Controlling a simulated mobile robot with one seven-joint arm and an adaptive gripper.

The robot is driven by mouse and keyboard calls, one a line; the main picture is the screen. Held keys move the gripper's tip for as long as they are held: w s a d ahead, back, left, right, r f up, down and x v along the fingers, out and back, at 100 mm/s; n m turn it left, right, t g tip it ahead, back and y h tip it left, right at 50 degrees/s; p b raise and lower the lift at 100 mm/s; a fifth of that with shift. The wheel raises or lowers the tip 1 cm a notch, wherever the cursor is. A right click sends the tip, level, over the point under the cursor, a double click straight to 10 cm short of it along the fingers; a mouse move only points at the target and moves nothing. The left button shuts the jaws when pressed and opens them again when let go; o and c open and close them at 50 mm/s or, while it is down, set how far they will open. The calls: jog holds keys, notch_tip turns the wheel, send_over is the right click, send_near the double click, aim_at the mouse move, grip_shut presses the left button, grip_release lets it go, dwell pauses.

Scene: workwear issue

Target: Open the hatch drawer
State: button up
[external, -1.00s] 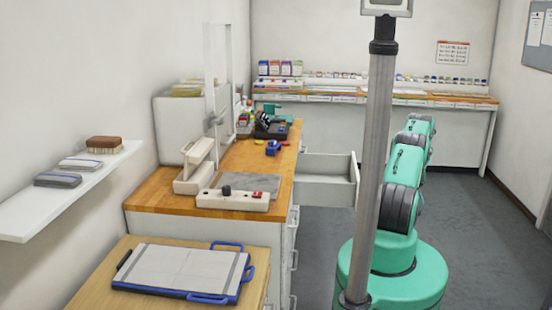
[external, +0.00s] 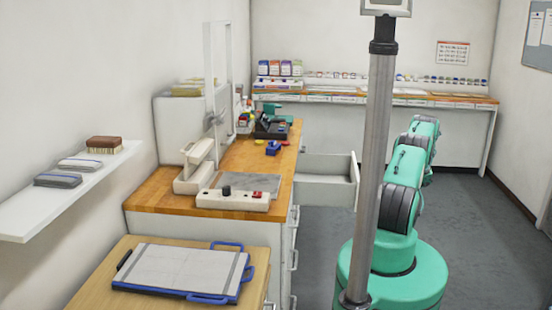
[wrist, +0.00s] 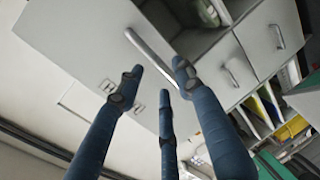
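A drawer (external: 326,178) stands pulled out from the right side of the wood-topped counter in the external view. Its handle is not visible there. In the wrist view a pale front panel (wrist: 75,45) has a metal bar handle (wrist: 148,52). I cannot tell whether it is the same drawer. My gripper (wrist: 158,85) has blue fingers with dark tips. They are spread apart near the lower end of the handle, with one fingertip close to it. I see no grip on the handle. The external view does not show my gripper.
The wrist view shows another handled front (wrist: 265,38) and open slots with yellow folders (wrist: 265,105). The counter (external: 155,188) holds a white control box (external: 233,200). A clipboard-like board (external: 185,268) lies on the near table. Grey floor (external: 460,220) is free at the right.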

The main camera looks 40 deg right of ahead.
jog(key=v, duration=0.8)
dwell(0.6)
